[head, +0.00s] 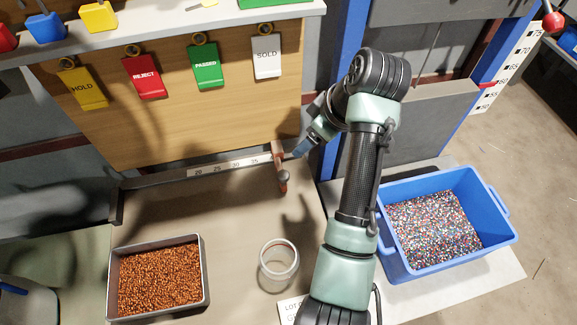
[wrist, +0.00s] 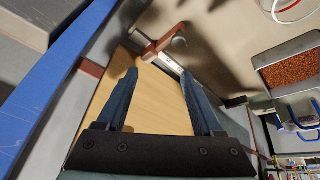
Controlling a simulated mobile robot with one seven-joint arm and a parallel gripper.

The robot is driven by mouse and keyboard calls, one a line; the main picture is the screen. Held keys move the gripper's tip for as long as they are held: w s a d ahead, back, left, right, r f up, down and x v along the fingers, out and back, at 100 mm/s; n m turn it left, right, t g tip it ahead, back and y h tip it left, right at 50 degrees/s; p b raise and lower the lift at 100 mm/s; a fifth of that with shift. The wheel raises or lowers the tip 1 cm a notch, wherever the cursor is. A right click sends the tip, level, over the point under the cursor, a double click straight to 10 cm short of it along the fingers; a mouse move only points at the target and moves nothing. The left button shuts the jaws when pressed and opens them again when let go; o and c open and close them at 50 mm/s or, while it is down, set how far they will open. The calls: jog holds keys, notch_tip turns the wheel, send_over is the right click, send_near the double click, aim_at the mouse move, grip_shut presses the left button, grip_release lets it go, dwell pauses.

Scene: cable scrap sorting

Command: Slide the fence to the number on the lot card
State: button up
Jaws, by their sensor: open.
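A glass jar (head: 279,270) stands in front of the fence. A metal tray (head: 202,270) of copper granules is at lower left, a blue bin (head: 397,262) of mixed granules at right. Tags hang on the wooden board (head: 200,115) behind the rail. The bench between rail and tray is clear.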

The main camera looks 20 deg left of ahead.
aim_at(283, 175)
jog(key=shift+n+g, duration=0.6)
jog(key=shift+g, duration=0.2)
jog(key=x, duration=0.4)
jog(key=s+x, duration=0.1)
jog(key=x, duration=0.4)
jog(key=s+x, duration=0.1)
jog(key=x, duration=0.4)
jog(key=shift+d+f+b, duration=0.15)
jog(key=shift+f+b, duration=0.1)
jog(key=shift+b, duration=0.15)
jog(key=shift+c, duration=0.2)
grip_shut()
